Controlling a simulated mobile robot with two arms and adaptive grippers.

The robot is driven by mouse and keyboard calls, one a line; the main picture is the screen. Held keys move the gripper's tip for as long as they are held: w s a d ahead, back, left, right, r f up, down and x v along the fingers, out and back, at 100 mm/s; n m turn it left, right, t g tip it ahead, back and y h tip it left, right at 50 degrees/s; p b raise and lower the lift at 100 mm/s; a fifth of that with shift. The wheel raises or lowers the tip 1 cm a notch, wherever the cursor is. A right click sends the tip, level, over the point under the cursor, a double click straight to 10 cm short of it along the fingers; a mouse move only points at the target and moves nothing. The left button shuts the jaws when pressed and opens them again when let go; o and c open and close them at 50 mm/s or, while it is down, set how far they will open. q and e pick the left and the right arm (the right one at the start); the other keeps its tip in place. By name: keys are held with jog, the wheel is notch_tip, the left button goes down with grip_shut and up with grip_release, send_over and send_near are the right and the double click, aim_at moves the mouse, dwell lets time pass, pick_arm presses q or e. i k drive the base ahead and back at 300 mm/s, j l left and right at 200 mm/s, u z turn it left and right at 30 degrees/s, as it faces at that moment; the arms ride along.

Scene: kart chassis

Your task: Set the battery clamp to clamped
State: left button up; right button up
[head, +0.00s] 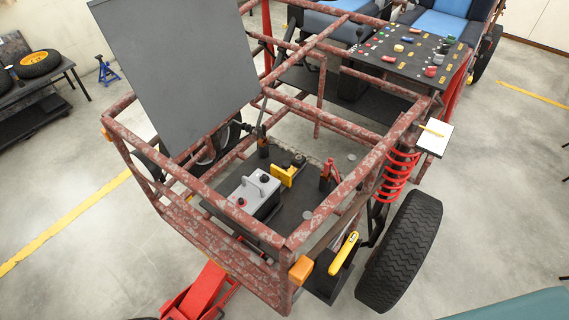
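The battery (256,193), a grey box with a pale handle and dark terminals on top, sits on the dark floor panel inside the front of the kart frame. A yellow piece (283,176) stands just behind and to the right of it, and looks like the battery clamp. The yellow piece appears raised with a dark fitting behind it; whether it touches the battery I cannot tell. Neither of my grippers is in view.
Rusty red frame tubes (345,185) surround the battery bay, open from above. A grey panel (175,70) stands raised at the left. A red-and-black part (327,176) stands right of the clamp. A yellow handle (343,254) is on the near right side, beside a tyre (402,250).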

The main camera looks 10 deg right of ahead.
aim_at(286, 177)
jog(key=l+u, duration=0.15)
jog(key=l, duration=0.65)
jog(key=k+l+u, duration=0.15)
jog(key=l, duration=0.65)
jog(key=i, duration=0.05)
